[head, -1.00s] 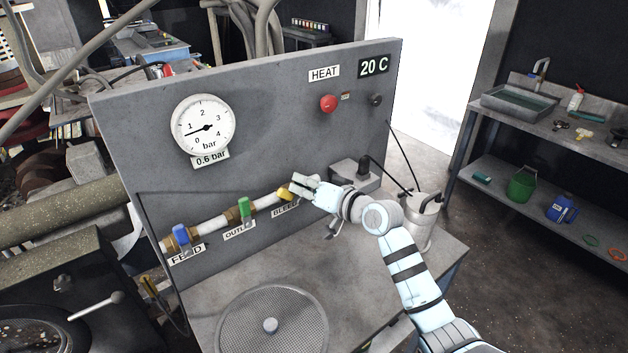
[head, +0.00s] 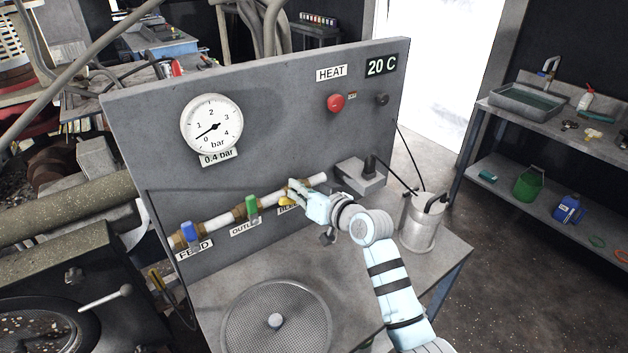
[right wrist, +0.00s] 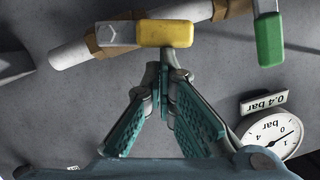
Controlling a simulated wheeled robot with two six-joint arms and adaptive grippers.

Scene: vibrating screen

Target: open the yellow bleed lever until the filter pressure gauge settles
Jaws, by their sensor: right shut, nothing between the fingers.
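The yellow bleed lever (head: 286,202) is on the right part of the pipe, partly hidden by my right gripper. In the right wrist view the yellow lever (right wrist: 166,33) lies roughly along the pipe. My right gripper (head: 299,191) is at the lever; the wrist view shows its fingertips (right wrist: 166,72) close together, with nothing between them, just beside the lever's grip. I cannot tell whether they touch it. The filter pressure gauge (head: 212,124) has a label reading 0.4 bar; it also shows in the wrist view (right wrist: 270,134). My left gripper is out of view.
The blue feed lever (head: 189,232) and green outlet lever (head: 252,206) are left along the same pipe (head: 222,220). A grey box (head: 362,178) and a metal can (head: 420,222) stand right of the gripper. A round mesh screen (head: 276,318) is in front.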

